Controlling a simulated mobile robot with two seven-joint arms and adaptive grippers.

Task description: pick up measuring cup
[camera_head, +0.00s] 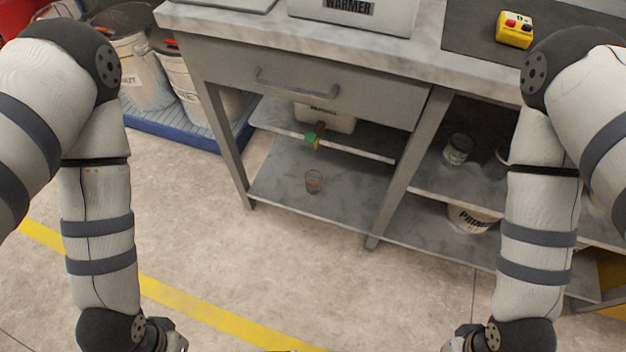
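A small clear measuring cup (314,182) with a reddish rim stands on the bottom shelf (275,185) of the grey workbench, below a green-and-yellow tap. My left arm comes down at the left edge, and only the top part of its gripper (168,340) shows at the bottom of the picture. My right arm comes down at the right, and part of its gripper (458,342) shows at the bottom. The fingertips of both are cut off by the frame. Both are well apart from the cup, on the near side.
A container with the tap (315,136) sits on the middle shelf. A drawer (305,88) is shut above. Cans (458,149) and a "PRIMER" bucket (470,218) stand on the right shelves. Buckets stand on a blue pallet (190,140) at left. The floor in front is clear.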

